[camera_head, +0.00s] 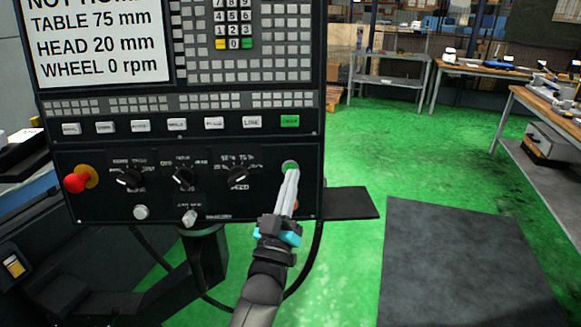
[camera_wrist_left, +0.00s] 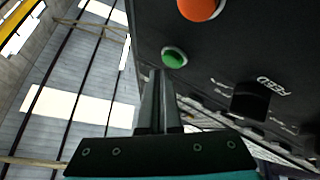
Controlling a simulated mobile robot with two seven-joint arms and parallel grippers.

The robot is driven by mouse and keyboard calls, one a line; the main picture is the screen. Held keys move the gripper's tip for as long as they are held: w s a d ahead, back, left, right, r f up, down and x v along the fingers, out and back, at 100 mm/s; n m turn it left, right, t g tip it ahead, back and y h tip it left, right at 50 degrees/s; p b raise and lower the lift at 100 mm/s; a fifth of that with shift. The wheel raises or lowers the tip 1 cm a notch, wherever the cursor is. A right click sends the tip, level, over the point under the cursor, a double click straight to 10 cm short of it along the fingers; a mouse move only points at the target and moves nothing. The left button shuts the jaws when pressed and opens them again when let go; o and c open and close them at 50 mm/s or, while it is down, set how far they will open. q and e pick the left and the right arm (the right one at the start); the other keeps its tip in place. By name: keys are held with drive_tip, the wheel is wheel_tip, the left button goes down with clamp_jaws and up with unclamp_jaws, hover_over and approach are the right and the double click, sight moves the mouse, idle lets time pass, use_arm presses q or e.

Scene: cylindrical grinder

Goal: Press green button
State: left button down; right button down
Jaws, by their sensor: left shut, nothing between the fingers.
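The round green button (camera_head: 290,164) is on the right side of the control panel's lower face. In the wrist view the green button (camera_wrist_left: 174,57) shows whole in its pale ring, just beyond the fingertips. My left gripper (camera_head: 291,174) is shut and empty, its fingers pointing up at the button and covering its lower part in the head view. In the wrist view the closed fingertips (camera_wrist_left: 160,73) are close to the button; I cannot tell if they touch it. My right gripper is not in view.
An orange button (camera_wrist_left: 200,8) is beside the green one, mostly behind my fingers in the head view. Rotary knobs (camera_head: 237,175) and a red emergency knob (camera_head: 75,183) are to the left. A lit green key (camera_head: 289,121) is above. Workbenches (camera_head: 480,66) stand behind right.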

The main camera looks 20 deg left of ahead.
use_arm(q)
drive_tip(key=shift+s+d, duration=0.1)
drive_tip(key=shift+s, duration=0.1)
drive_tip(key=s+p, duration=0.1)
drive_tip(key=s+d+p, duration=0.1)
drive_tip(key=s, duration=0.1)
drive_tip(key=s+r+p, duration=0.1)
drive_tip(key=shift+s+d, duration=0.3)
drive_tip(key=shift+d, duration=0.05)
idle(0.6)
